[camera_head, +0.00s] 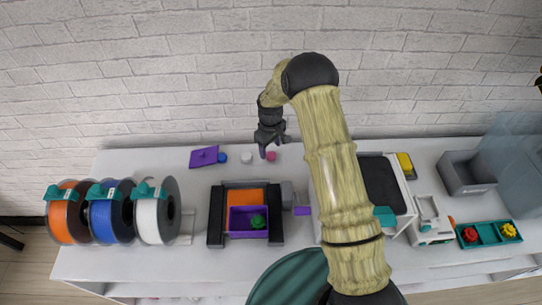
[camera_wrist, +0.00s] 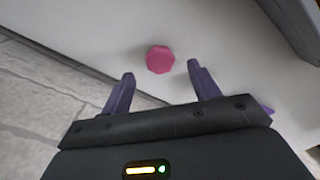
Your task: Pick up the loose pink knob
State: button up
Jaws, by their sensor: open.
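The loose pink knob (camera_head: 271,156) lies on the white table near its back edge, by the wall. In the wrist view it is a small faceted pink disc (camera_wrist: 160,59), a little beyond and between the two purple fingertips. My gripper (camera_head: 272,150) is above the back of the table, close to the knob, with its fingers spread. In the wrist view my gripper (camera_wrist: 160,74) is open and empty, with a gap between its fingers and the knob. I cannot tell whether a finger touches the knob.
A white knob (camera_head: 246,157), a blue knob (camera_head: 222,157) and a purple plate (camera_head: 204,157) lie to the left. A black and orange printer (camera_head: 217,215) holding a purple box (camera_head: 235,222) stands in front. Filament spools (camera_head: 150,220) stand at left. The brick wall (camera_head: 200,90) is close behind.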

aim_at(271, 155)
notch_tip(271, 155, down, 4)
jog(key=shift+s+d+f+p, duration=0.1)
jog(key=shift+p, duration=0.45)
jog(key=c, duration=1.1)
